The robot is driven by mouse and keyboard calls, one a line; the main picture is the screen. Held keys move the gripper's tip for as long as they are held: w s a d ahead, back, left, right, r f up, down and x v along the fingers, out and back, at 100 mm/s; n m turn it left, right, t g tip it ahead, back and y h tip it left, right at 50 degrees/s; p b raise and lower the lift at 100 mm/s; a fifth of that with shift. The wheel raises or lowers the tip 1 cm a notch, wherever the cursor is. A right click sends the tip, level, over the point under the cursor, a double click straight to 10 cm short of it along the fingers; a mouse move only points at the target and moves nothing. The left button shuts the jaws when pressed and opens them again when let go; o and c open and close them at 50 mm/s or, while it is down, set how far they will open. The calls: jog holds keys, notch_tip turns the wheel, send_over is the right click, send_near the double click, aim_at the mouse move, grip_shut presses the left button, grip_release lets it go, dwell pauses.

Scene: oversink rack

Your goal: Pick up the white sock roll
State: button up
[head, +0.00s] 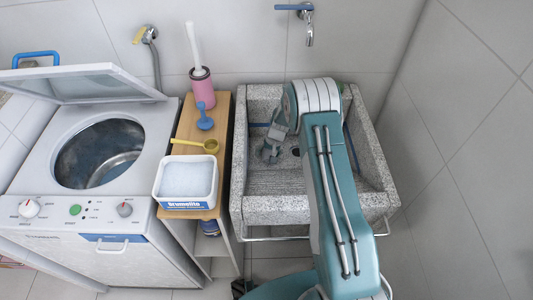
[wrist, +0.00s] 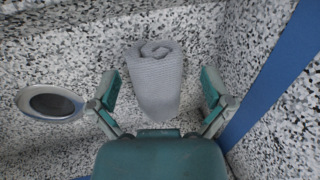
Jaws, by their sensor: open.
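The white sock roll (wrist: 154,75) looks pale grey in the wrist view, with a spiral end at the top, and lies in the speckled stone sink. My gripper (wrist: 159,88) is open, with one finger to the left of the roll and one to the right. Gaps show on both sides, and the near end of the roll reaches toward my palm. In the head view my gripper (head: 269,152) is down inside the sink (head: 275,209). I cannot make out the roll there; my arm covers part of the basin.
A drain (wrist: 51,103) lies left of the roll, and a blue strip (wrist: 282,75) runs along the right. A faucet (head: 309,30) is above the sink. A wooden shelf (head: 216,133) with a white tub (head: 186,181) and an open washing machine (head: 64,203) stand to the left.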

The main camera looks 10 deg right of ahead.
jog(key=shift+a+f, duration=0.15)
jog(key=shift+f, duration=0.45)
jog(key=c, duration=0.8)
jog(key=shift+o, duration=0.2)
jog(key=shift+r, duration=0.1)
